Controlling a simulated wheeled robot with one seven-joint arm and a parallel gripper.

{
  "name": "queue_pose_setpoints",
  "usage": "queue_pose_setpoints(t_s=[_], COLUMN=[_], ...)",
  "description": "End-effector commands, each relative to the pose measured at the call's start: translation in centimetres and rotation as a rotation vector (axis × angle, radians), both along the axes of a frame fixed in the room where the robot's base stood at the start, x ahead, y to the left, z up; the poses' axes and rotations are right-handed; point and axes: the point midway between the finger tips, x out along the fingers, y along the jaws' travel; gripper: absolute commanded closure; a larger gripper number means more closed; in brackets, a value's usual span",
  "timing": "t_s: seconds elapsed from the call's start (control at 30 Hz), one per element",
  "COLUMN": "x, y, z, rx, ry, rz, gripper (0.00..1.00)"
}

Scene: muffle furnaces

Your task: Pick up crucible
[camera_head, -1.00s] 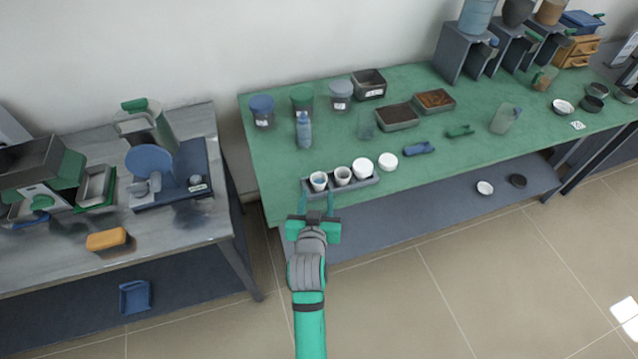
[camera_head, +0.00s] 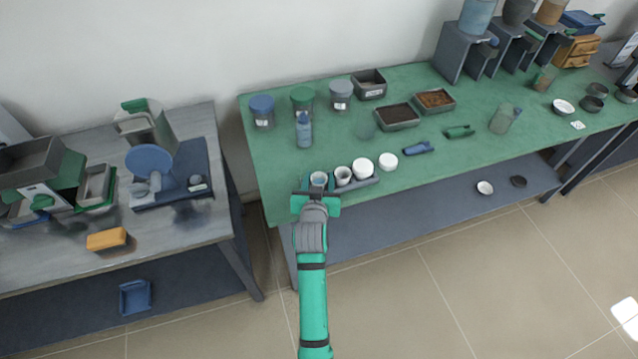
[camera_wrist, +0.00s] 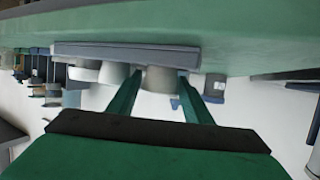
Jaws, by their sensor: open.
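Small white crucibles stand in a row at the front edge of the green table. The leftmost crucible (camera_head: 318,178) is open-topped, and a second crucible (camera_head: 343,175) stands to its right. They sit in a grey rack (camera_head: 368,183), which also shows in the wrist view (camera_wrist: 125,53). My gripper (camera_head: 318,187) is open at the leftmost crucible. In the wrist view, which looks upside down, the crucible (camera_wrist: 160,80) is between the two green fingers, near their tips. I cannot tell whether the fingers touch it.
Two white round pieces (camera_head: 362,166) (camera_head: 388,161) are at the rack's right end. A blue bottle (camera_head: 304,132), lidded jars (camera_head: 262,112) and grey trays (camera_head: 398,119) stand behind. A blue tool (camera_head: 419,147) lies to the right. A grey bench (camera_head: 190,230) is at left.

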Motion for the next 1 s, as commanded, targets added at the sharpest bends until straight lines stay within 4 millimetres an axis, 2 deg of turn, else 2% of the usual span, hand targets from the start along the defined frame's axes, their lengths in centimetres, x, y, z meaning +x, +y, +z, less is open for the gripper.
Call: queue_pose_setpoints(t_s=[0.1,0.23,0.67,0.9,1.0], x=[0.0,0.0,0.0,0.0,-1.5], y=[0.0,0.0,0.0,0.0,-0.3], z=[0.0,0.0,0.6,3.3,4.8], rx=[0.000,0.000,0.000,0.000,0.002], ry=[0.000,0.000,-0.001,-0.003,-0.003], rz=[0.000,0.000,0.000,0.001,-0.001], gripper=[0.54,0.86,0.86,0.86,0.86])
